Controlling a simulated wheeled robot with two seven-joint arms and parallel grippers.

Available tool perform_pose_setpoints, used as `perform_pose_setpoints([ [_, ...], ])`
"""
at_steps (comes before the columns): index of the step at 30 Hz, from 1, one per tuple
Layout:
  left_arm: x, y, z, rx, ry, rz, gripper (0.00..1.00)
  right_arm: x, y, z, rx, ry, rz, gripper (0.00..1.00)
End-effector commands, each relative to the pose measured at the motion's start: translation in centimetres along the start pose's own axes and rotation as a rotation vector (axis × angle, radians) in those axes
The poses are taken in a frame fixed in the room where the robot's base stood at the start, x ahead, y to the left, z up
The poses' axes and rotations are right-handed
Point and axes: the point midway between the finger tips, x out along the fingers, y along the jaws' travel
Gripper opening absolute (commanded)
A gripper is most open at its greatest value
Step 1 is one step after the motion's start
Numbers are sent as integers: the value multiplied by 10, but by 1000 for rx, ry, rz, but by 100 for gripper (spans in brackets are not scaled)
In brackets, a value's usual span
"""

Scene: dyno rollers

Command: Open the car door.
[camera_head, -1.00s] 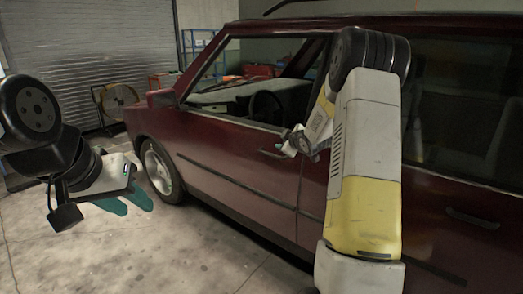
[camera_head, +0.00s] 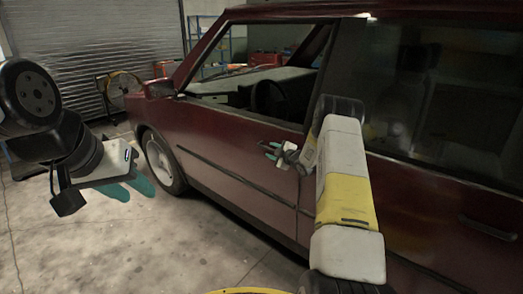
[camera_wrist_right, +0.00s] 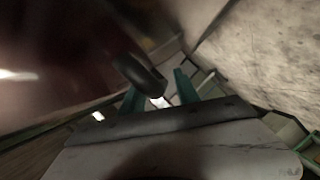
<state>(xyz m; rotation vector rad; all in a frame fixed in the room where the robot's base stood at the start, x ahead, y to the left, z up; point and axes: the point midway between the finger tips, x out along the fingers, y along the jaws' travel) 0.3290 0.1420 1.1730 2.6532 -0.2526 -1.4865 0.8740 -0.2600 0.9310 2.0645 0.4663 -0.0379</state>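The dark red car's front door (camera_head: 235,160) looks closed, with its window open. My right gripper (camera_head: 268,151) is at the door handle, which it mostly covers in the head view. In the right wrist view, the dark door handle (camera_wrist_right: 140,74) appears at the gap between the teal fingers of my right gripper (camera_wrist_right: 158,92). The fingers are apart; whether they touch the handle I cannot tell. My left gripper (camera_head: 131,188) hangs over the floor left of the car, with its teal fingers apart and nothing between them.
The rear door (camera_head: 440,215) is on the right. A front wheel (camera_head: 160,162) and a side mirror (camera_head: 160,88) are at the car's front. Bare concrete floor (camera_head: 150,245) lies beside the car. A fan (camera_head: 122,88) and a roller shutter (camera_head: 90,45) are behind.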

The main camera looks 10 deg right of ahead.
Motion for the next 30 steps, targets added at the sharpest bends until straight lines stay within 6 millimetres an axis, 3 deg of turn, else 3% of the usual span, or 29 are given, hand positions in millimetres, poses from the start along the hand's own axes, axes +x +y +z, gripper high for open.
perform_pose_setpoints([
  [11, 0, 0, 0, 0, 0, 0, 36, 10, 0, 0, 2, -1, -1, 38],
  [18, 0, 0, 0, 0, 0, 0, 36, 10, 0, 0, 2, -1, -1, 0],
  [30, 0, 0, 0, 0, 0, 0, 36, 10, 0, 0, 1, -1, -1, 0],
])
